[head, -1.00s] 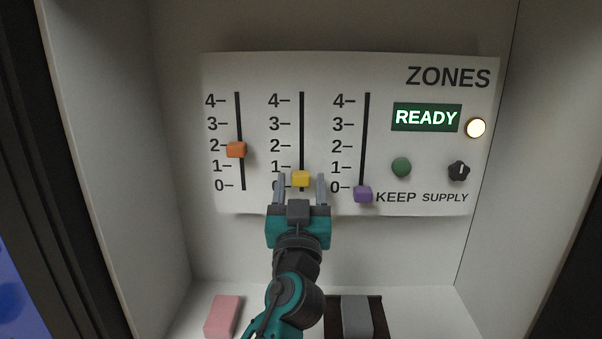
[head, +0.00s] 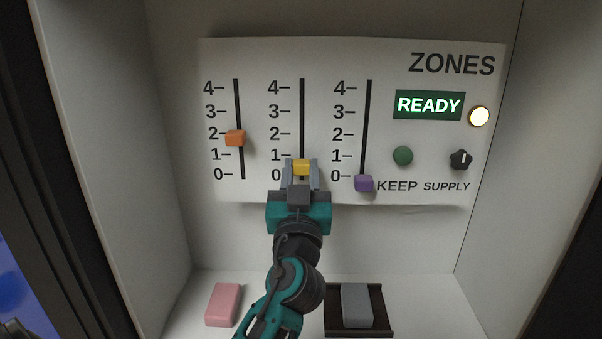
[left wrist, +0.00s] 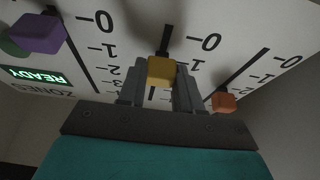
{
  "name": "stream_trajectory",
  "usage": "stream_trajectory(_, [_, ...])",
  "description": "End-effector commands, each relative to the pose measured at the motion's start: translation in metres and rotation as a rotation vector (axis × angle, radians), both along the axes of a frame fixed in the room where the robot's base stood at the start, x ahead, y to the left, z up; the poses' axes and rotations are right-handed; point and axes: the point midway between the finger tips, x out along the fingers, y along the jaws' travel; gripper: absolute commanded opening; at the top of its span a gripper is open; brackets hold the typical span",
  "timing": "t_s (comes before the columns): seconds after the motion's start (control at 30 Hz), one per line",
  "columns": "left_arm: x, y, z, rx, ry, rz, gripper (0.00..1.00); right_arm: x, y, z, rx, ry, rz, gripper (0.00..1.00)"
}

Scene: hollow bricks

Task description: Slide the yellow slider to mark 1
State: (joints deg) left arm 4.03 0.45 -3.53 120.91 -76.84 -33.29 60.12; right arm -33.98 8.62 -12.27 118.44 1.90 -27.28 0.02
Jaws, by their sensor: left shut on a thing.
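The panel (head: 330,193) has three vertical slots with marks 0 to 4. The yellow slider (head: 301,168) is in the middle slot, a little above mark 0 and below mark 1 as seen from the head. My left gripper (head: 301,173) reaches up from below and is shut on it, one finger at each side. In the left wrist view the yellow slider (left wrist: 161,71) shows between the two grey finger tips (left wrist: 158,82). My right gripper is not in view.
An orange slider (head: 235,138) stands left near mark 2, and a purple slider (head: 364,183) right near mark 0. A lit READY display (head: 429,105), green button (head: 403,156) and black knob (head: 460,160) are at right. Pink (head: 223,304) and grey (head: 357,305) blocks lie below.

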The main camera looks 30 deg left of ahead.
Motion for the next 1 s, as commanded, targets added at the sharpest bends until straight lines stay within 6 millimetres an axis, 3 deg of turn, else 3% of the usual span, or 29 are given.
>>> stream_trajectory(0.13, [0.0, 0.0, 0.0, 0.001, -0.001, 0.0, 0.0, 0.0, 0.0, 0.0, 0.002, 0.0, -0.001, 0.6])
stream_trajectory(0.9, [0.0, 0.0, 0.012, 0.001, -0.002, 0.0, 0.0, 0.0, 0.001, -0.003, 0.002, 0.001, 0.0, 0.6])
stream_trajectory(0.93, [0.0, 0.0, 0.012, 0.001, -0.002, 0.0, 0.34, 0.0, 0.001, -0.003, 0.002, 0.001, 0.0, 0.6])
stream_trajectory(1.0, [0.0, 0.0, 0.012, 0.001, -0.002, 0.0, 0.41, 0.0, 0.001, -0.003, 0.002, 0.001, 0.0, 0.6])
